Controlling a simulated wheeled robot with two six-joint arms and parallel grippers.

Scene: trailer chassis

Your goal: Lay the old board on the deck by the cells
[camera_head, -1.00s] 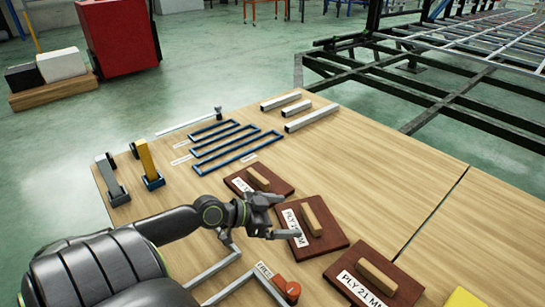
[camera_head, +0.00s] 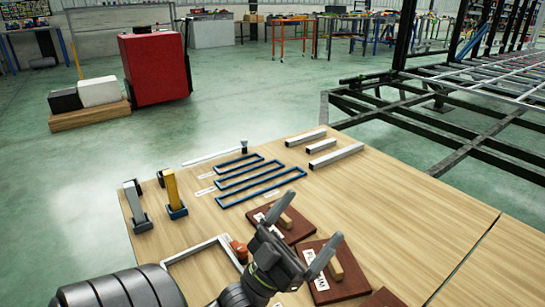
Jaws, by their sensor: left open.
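Dark red-brown boards with pale wooden handles lie on the light wooden table top (camera_head: 400,205). The back board (camera_head: 298,230) is partly behind my left gripper (camera_head: 308,218). The middle board (camera_head: 345,285) carries a white label, partly covered by the gripper. A front board (camera_head: 380,298) is cut by the bottom edge. My left gripper is open, with nothing between its fingers, over the back and middle boards. I cannot tell which board is the old one, nor identify the deck or the cells. My right gripper is not in view.
Blue frames (camera_head: 248,180), pale bars (camera_head: 335,156) and yellow (camera_head: 172,190) and grey (camera_head: 135,203) upright pieces stand or lie on the table. An orange tool (camera_head: 238,248) is beside my arm. Beyond are a red cabinet (camera_head: 155,68) and a dark chassis (camera_head: 440,120). The table's right side is clear.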

